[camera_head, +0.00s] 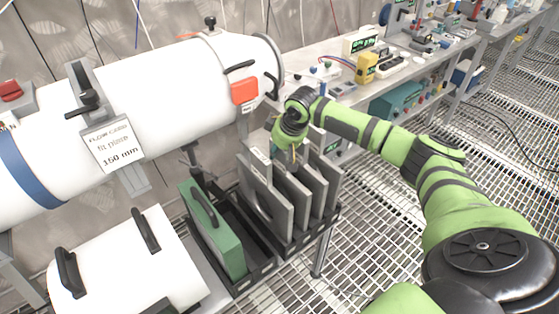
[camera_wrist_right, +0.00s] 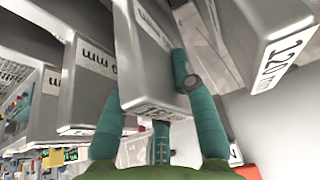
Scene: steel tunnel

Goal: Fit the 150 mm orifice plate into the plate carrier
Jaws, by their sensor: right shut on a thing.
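Several grey orifice plates (camera_head: 267,197) stand upright side by side in a black rack (camera_head: 293,246). My right gripper (camera_head: 291,148) is at the top of this row. In the right wrist view its teal fingers (camera_wrist_right: 158,118) are shut around one grey plate (camera_wrist_right: 145,55); the front label of that plate is partly hidden, so I cannot read its size surely. A plate to its right reads 120 mm (camera_wrist_right: 285,62). A green block with a black handle (camera_head: 215,232), possibly the plate carrier, stands in a black tray left of the rack. My left gripper is out of view.
A white cover with black handles (camera_head: 127,265) lies at lower left. A bench (camera_head: 385,72) with instruments stands behind my right arm. Grated floor is open at the right.

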